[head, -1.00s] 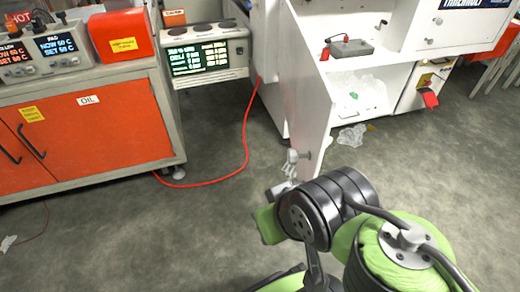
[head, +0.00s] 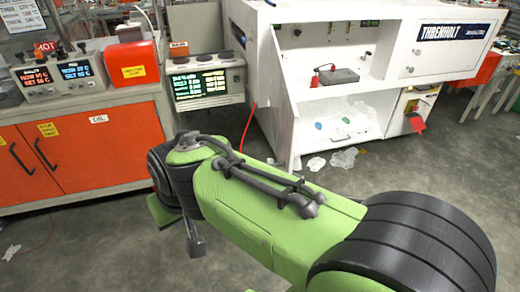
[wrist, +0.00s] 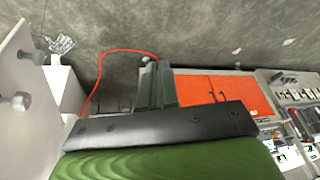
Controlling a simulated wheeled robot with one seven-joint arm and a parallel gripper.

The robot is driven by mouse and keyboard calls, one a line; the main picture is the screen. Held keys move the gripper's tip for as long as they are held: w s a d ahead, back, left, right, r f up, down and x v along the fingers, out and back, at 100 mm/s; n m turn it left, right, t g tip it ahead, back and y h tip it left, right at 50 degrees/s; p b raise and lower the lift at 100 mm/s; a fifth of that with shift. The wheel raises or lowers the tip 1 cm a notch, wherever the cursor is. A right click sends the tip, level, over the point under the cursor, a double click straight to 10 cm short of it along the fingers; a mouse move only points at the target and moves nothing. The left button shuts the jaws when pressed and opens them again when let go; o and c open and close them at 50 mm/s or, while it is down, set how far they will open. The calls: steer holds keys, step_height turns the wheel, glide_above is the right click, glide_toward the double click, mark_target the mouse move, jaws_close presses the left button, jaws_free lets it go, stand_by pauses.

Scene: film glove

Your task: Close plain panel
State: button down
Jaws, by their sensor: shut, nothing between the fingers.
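In the wrist view a white panel surface (wrist: 18,70) with grey knobs (wrist: 20,101) shows at the left edge. My gripper (wrist: 157,85) is shut and empty in the wrist view, over the floor, to the right of that panel with a gap between. In the head view my green arm crosses the foreground, and the fingers cannot be made out clearly.
The white machine (head: 420,72) has a grey box (head: 338,77) on its shelf and plastic bags (head: 344,158) on the floor before it. An orange cabinet (head: 80,150) stands left. A red hose (wrist: 100,70) lies on the floor between. The grey floor is mostly clear.

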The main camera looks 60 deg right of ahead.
steer(key=w+d+m+g+h+p, duration=0.3)
steer(key=d+m+p, duration=0.15)
steer(key=d, duration=0.75)
steer(key=m+g+h+p, duration=0.3)
steer(key=m+g, duration=0.1)
glide_toward(283, 158)
steer(key=w+a+r, duration=0.3)
steer(key=w+a, duration=0.1)
steer(key=w, duration=0.1)
steer(key=s+d+f+b, duration=0.1)
steer(key=s+d+f, duration=0.1)
steer(key=s+d+f+b, duration=0.1)
steer(key=d+f, duration=0.1)
steer(key=f, duration=0.1)
steer(key=s+d+f+b, duration=0.2)
steer(key=d, duration=0.1)
steer(key=shift+s+d+f, duration=0.1)
steer(key=shift+s+f, duration=0.2)
steer(key=shift+s, duration=0.15)
